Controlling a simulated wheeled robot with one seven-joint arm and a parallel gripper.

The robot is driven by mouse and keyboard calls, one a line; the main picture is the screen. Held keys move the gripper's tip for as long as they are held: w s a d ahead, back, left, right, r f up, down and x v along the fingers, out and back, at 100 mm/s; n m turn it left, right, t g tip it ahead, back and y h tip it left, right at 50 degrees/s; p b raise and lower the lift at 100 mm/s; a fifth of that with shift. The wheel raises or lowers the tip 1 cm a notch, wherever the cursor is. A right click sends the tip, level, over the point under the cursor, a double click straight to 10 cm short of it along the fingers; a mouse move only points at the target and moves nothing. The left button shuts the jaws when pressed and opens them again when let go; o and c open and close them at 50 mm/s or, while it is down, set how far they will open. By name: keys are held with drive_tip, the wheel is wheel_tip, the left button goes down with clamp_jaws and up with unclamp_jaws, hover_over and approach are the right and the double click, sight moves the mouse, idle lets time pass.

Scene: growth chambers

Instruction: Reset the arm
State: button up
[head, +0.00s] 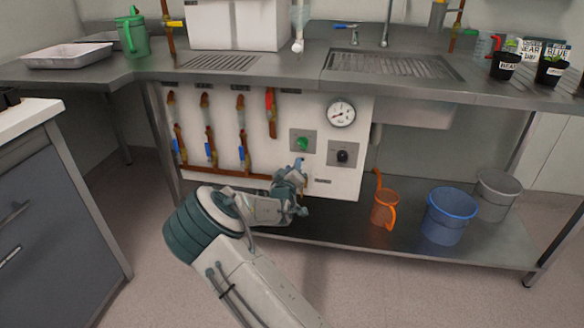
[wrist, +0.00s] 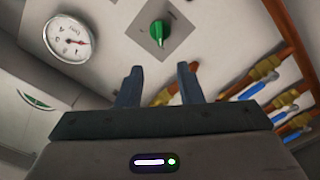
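My arm reaches from the bottom of the head view toward the white valve panel (head: 215,103) under the steel counter. My gripper (head: 303,186) is in front of the panel's lower part, below the green knob (head: 302,143). In the wrist view my gripper (wrist: 158,82) has its two dark fingers spread apart, with nothing between them. The green knob (wrist: 158,34) shows beyond the fingertips, apart from them.
The panel carries a gauge (head: 341,112), a black knob (head: 343,156) and several pipes with blue-handled valves. An orange jug (head: 385,207), a blue bucket (head: 449,216) and a grey bucket (head: 496,194) stand on the lower shelf. A grey cabinet (head: 58,205) is at left.

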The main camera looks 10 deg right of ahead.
drive_tip(key=s+d+r+m+g+y+p, duration=0.3)
drive_tip(key=s+d+r+m+g+p, duration=0.3)
drive_tip(key=s+r+p, duration=0.45)
drive_tip(key=s+r+g+y+p, duration=0.1)
drive_tip(key=s+r+g+p, duration=0.3)
drive_tip(key=s+r+p, duration=0.5)
drive_tip(key=s+a+r+g+y+p, duration=0.1)
drive_tip(key=s+r+g+p, duration=0.3)
drive_tip(key=s+r+p, duration=0.6)
drive_tip(key=s+r, duration=0.5)
drive_tip(key=s, duration=0.3)
drive_tip(key=s+r, duration=0.5)
drive_tip(key=s, duration=0.3)
drive_tip(key=shift+s+r+y+p, duration=0.3)
drive_tip(key=shift+s, duration=0.05)
drive_tip(key=shift+a, duration=0.2)
